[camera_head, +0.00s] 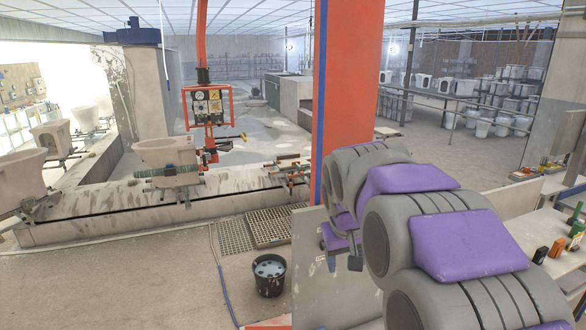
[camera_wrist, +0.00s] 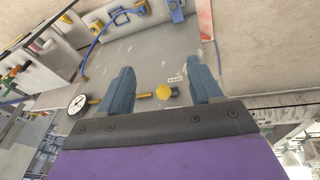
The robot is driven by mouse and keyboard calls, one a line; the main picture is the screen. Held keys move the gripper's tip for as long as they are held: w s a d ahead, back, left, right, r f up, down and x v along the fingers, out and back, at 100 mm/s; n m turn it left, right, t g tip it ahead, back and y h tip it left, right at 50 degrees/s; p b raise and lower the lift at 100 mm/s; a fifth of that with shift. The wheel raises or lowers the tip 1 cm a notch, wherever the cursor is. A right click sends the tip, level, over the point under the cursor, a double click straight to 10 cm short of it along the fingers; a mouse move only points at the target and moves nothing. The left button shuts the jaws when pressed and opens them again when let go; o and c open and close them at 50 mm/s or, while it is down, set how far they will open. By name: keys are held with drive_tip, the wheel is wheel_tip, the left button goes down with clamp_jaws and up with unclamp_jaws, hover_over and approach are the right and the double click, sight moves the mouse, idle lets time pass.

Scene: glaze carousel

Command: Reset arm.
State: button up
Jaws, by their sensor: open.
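My gripper (camera_wrist: 162,88) shows in the wrist view with its two blue-grey fingers apart and nothing between them. I cannot tell how far the fingers are from the panel. In the head view my grey and purple arm reaches from the lower right toward the middle. Its end is near the orange post, and the fingers are mostly hidden there.
An orange post (camera_head: 348,75) stands close beside my arm. A black bucket (camera_head: 269,276) sits on the floor near a metal grate (camera_head: 272,226). A pale toilet bowl (camera_head: 168,153) stands on the low carousel wall (camera_head: 110,205). A bench with small tools (camera_head: 540,255) is at the right. The floor at lower left is clear.

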drive_tip(key=s+f+g+b, duration=0.1)
drive_tip(key=s+f+b, duration=0.2)
drive_tip(key=s+f, duration=0.4)
drive_tip(key=s+f+m+g+y+b, duration=0.1)
drive_tip(key=s+f, duration=0.7)
drive_tip(key=s, duration=0.9)
drive_tip(key=s+f+g+b, duration=0.2)
drive_tip(key=s+f+b, duration=0.4)
drive_tip(key=s, duration=0.6)
drive_tip(key=shift+s+d+f+m+g, duration=0.3)
drive_tip(key=shift+d+f+g, duration=0.1)
drive_tip(key=shift+f, duration=0.25)
